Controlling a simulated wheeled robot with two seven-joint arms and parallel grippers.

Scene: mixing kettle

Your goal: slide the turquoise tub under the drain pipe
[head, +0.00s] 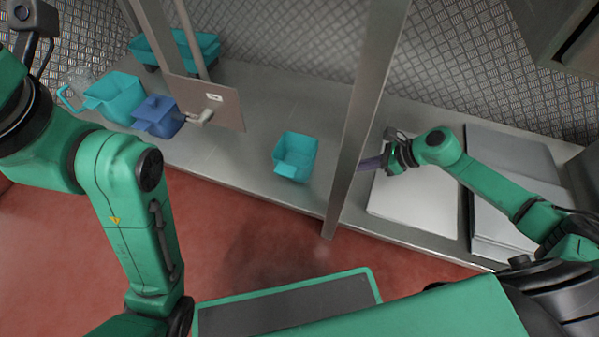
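A turquoise tub (296,153) stands alone on the grey metal bench, right of a short grey pipe (201,117) and left of a thick metal post. The pipe juts from the lower part of a brownish panel; it looks like the drain pipe. Another turquoise tub (117,97) and a blue tub (158,117) stand left of the pipe. My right gripper (371,163) is beside the post, partly hidden; its finger opening does not show clearly. My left wrist is at the top left edge; the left gripper (47,55) shows only in part, and its fingers cannot be made out.
A larger turquoise container (177,47) stands at the back left. The metal post (352,130) separates the lone tub from pale flat panels (420,200) at right. Bench (235,170) between pipe and lone tub is clear.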

